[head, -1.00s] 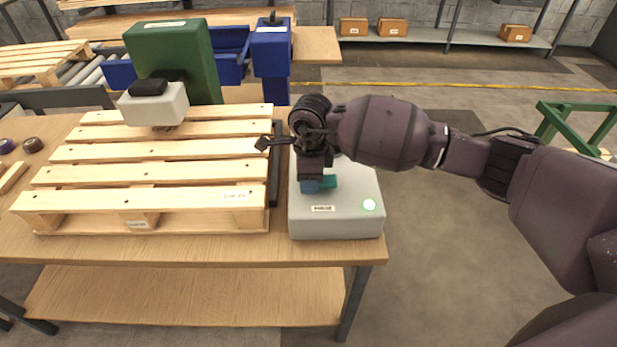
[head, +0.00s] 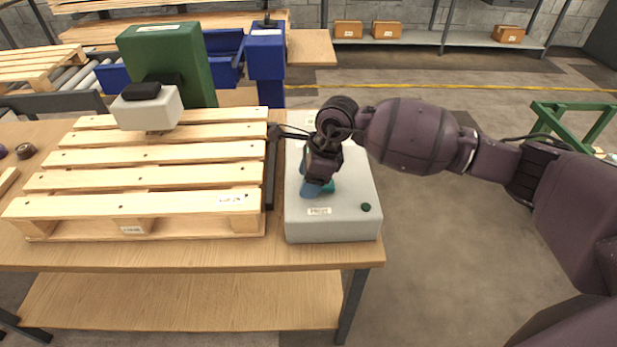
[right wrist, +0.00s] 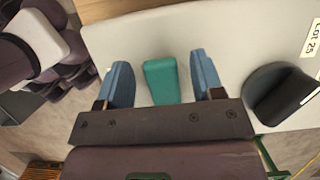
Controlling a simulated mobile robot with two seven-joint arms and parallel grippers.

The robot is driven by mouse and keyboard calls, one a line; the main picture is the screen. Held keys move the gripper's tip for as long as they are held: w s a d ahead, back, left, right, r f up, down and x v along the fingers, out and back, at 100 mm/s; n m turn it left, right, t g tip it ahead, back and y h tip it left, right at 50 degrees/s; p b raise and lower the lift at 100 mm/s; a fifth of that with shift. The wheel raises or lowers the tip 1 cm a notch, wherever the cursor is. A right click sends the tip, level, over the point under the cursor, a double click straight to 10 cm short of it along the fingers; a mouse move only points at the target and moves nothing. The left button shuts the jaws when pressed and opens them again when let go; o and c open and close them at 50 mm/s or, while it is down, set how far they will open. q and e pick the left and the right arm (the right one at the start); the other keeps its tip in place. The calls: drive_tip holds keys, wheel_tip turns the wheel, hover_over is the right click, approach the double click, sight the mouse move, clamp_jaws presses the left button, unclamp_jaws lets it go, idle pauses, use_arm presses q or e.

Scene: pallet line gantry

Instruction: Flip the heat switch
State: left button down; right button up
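The grey control box (head: 345,222) stands on the table, right of the pallet. A teal switch lever (right wrist: 160,82) is on top of it; in the head view a bit of the lever (head: 328,187) shows beside my fingers. The lamp (head: 366,207) on the box is dark. My right gripper (head: 317,188) is low over the box with its blue fingers around the lever. In the right wrist view the right gripper (right wrist: 160,70) is open, with a gap on each side of the lever. My left gripper is out of view.
A wooden pallet (head: 150,180) lies left of the box on the wooden table (head: 200,256). A green post with a white head (head: 150,108) stands over the pallet. A black rounded part (right wrist: 280,95) is beside my fingers in the right wrist view.

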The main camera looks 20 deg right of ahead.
drive_tip(key=v, duration=1)
drive_tip(key=shift+r+p, duration=0.35)
drive_tip(key=shift+p, duration=0.1)
drive_tip(key=shift+d, duration=0.1)
